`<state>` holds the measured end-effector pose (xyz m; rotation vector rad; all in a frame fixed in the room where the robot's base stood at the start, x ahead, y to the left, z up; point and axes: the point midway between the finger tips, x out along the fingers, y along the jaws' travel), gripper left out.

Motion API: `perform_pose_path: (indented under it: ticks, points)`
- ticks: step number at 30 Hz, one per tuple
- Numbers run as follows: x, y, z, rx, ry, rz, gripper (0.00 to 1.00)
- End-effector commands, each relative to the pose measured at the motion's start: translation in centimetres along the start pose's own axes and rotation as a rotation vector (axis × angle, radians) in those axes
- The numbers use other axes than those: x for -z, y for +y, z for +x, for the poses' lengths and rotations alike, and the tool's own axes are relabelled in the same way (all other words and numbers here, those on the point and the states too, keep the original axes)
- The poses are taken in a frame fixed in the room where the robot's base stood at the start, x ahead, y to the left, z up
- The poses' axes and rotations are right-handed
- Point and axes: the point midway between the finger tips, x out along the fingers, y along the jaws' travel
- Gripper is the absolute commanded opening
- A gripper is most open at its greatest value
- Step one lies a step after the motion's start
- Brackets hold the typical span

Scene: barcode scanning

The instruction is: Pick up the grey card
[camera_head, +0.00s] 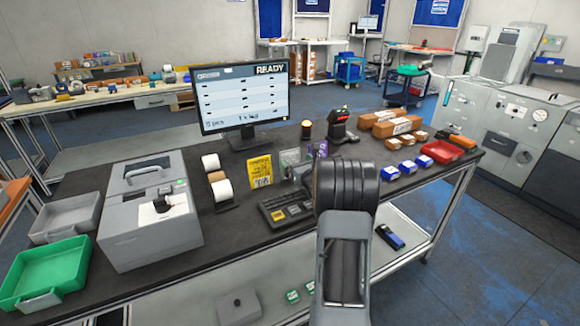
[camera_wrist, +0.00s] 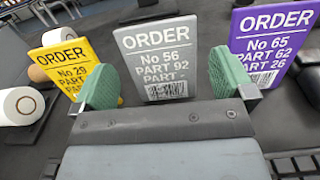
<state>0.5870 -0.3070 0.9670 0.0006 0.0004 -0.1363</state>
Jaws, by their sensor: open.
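The grey card (camera_wrist: 158,42) stands upright in the wrist view, reading "ORDER No 56 PART 92"; its lower edge is hidden behind my gripper. In the head view the grey card (camera_head: 290,157) shows on the table between the yellow and purple cards, partly covered by my arm. My gripper (camera_wrist: 163,80) is open, with one green finger pad to each side of the grey card in the picture. I cannot tell whether the card is fully between the pads in depth. Nothing is held.
A yellow order card (camera_wrist: 68,64) stands close on the left, partly covered by the left pad. A purple order card (camera_wrist: 267,40) stands on the right. A keyboard (camera_head: 286,207), paper rolls (camera_head: 222,189) and a monitor (camera_head: 241,100) are nearby.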

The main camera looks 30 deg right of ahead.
Motion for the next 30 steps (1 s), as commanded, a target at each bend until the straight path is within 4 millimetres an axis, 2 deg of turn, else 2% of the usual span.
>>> perform_pose_path:
  ticks: [10, 21, 30]
  points:
    - [0.0, 0.2, 4.3, -0.001, 0.000, -0.001, 1.00]
    - [0.1, 0.2, 4.9, -0.001, -0.001, -0.001, 0.99]
    - [0.1, 0.2, 4.9, -0.001, -0.001, -0.001, 0.70]
